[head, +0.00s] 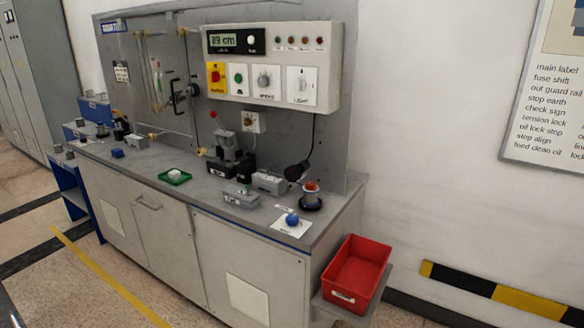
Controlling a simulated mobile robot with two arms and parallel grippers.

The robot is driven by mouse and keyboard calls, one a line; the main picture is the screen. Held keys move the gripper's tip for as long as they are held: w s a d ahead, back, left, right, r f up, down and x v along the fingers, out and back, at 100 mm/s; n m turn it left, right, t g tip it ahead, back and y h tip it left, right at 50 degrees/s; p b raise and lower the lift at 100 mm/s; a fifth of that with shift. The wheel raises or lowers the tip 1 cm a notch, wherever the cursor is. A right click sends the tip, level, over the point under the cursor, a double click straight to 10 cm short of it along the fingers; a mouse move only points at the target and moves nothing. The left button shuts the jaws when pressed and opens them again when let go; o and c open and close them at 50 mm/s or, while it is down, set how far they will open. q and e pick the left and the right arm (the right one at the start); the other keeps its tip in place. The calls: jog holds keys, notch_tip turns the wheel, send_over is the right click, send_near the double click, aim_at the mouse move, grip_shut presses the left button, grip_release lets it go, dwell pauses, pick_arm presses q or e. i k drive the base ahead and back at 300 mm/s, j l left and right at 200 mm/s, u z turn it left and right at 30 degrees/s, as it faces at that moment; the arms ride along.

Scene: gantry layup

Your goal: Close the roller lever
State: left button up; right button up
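A grey and black clamp-like device (224,153) stands on the bench top below the control box. A thin lever with a red knob (213,115) rises from it, tilted up to the left; it looks like the roller lever. Its rollers are too small to make out. Neither of my grippers is in the head view, and nothing is seen touching the lever.
The grey bench (150,205) has a control box (270,65) on its back panel. A red bin (357,270) sits at the right end. Floor in front is clear.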

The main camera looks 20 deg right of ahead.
aim_at(228, 141)
jog(key=z, duration=0.25)
jog(key=i, duration=1.15)
